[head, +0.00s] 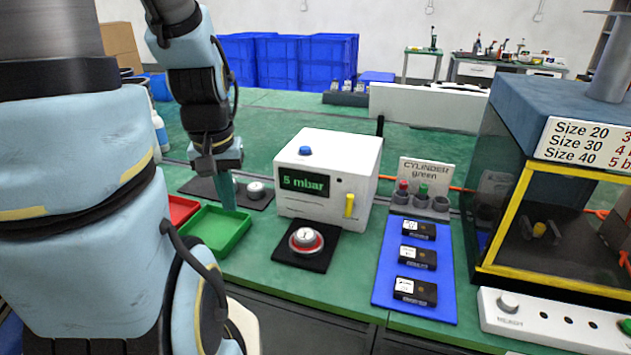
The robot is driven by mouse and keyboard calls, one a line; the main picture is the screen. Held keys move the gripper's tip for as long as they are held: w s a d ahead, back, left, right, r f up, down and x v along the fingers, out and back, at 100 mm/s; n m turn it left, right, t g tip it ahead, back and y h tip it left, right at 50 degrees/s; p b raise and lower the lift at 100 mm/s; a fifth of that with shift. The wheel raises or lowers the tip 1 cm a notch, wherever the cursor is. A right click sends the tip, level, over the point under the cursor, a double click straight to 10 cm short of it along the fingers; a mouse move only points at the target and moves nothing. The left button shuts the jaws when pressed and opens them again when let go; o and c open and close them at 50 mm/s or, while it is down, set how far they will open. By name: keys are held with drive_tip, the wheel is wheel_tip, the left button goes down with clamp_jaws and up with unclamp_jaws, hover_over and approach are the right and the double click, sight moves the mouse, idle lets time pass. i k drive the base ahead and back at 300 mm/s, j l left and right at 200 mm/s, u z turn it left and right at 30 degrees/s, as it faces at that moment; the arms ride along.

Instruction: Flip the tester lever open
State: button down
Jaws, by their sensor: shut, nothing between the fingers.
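The tester (323,165) is a white box on the green bench, with a display reading "5 mbar" and a blue button on top. A yellow lever (350,205) stands upright on the right of its front face. A dark upright bar (380,127) shows at the box's rear right; I cannot tell whether it belongs to the tester. My gripper (229,204) points down left of the tester, over the back of the green tray. It is shut and empty, apart from the lever. I cannot tell how high it is above the tray.
A red and silver round part (306,240) sits on a black mat before the tester. A green tray (238,240) and red tray (183,209) lie left. Right are a blue mat (384,290) with three black modules, a cylinder stand (420,203) and a yellow-framed enclosure (500,230).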

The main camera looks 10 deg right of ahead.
sight(350, 206)
drive_tip(key=k+l+u, duration=0.1)
drive_tip(key=u, duration=0.4)
drive_tip(key=k+j+u, duration=0.1)
drive_tip(key=k+u, duration=0.35)
drive_tip(key=i, duration=0.1)
